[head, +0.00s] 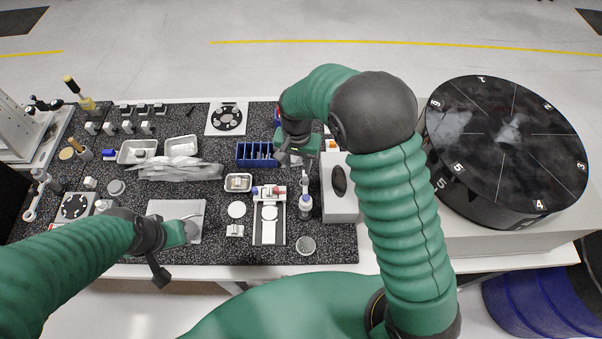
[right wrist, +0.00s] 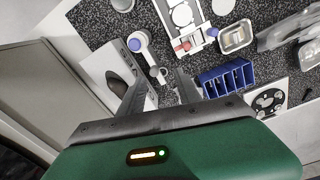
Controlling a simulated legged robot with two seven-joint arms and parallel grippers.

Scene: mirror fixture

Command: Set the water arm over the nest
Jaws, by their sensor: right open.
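I cannot single out the water arm or the nest for certain. A white fixture (head: 269,238) on the dark bench has a round pale disc (head: 269,213) and red and blue knobs at its far end; it also shows at the top of the right wrist view (right wrist: 174,4). A flat grey plate (head: 165,208) with a thin pale bar stands left of it. My right gripper (head: 290,158) is open and empty above the bench beside the blue rack (head: 252,154); its spread fingers show in the right wrist view (right wrist: 160,92). My left gripper (head: 192,230) is over the grey plate's near right side, its fingers unclear.
A big black numbered turntable (head: 505,140) is farther right. Metal trays (head: 137,152), a clear bag (head: 180,170) and small parts crowd the left.

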